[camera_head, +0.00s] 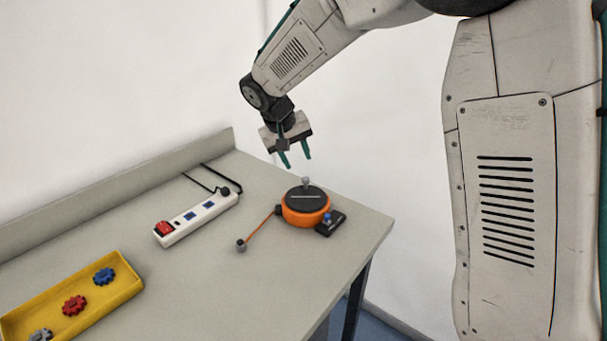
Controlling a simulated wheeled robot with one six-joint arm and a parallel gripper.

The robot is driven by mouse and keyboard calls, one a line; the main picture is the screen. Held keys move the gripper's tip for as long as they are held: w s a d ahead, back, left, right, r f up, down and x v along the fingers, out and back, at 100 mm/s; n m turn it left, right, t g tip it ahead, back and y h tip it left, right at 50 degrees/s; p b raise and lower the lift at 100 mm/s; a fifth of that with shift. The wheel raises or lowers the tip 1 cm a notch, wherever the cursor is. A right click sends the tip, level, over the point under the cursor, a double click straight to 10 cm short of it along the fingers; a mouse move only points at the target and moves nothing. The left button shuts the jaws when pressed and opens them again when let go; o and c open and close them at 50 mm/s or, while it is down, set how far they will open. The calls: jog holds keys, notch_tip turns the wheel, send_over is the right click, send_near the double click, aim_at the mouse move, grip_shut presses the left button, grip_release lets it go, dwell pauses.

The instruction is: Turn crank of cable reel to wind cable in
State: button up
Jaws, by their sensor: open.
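An orange cable reel (304,213) with a dark top stands near the right end of the grey table. A small grey knob (306,182), apparently the crank's handle, stands up at the far edge of its top. My gripper (296,160) hangs above and slightly left of the knob, pointing down. Its two green fingers are apart, empty, and clear of the reel.
A dark block with a blue knob (330,222) sits at the reel's right side. A white power strip (197,218) with a red switch and black cord lies left. A yellow tray (74,299) holds several gears. The table (270,310) is bare in front.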

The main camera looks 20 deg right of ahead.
aim_at(305, 178)
jog(key=shift+w+d+f+n, duration=0.35)
jog(key=shift+f+n, duration=0.85)
jog(key=shift+n, duration=2.75)
jog(key=shift+w+d+f+n, duration=0.1)
jog(key=shift+d+f+n, duration=0.8)
jog(key=shift+n, duration=3)
jog(key=shift+w+d+f+n, duration=0.2)
jog(key=shift+f+n, duration=1.35)
jog(key=shift+n, duration=2.4)
jog(key=shift+a, duration=0.15)
grip_shut()
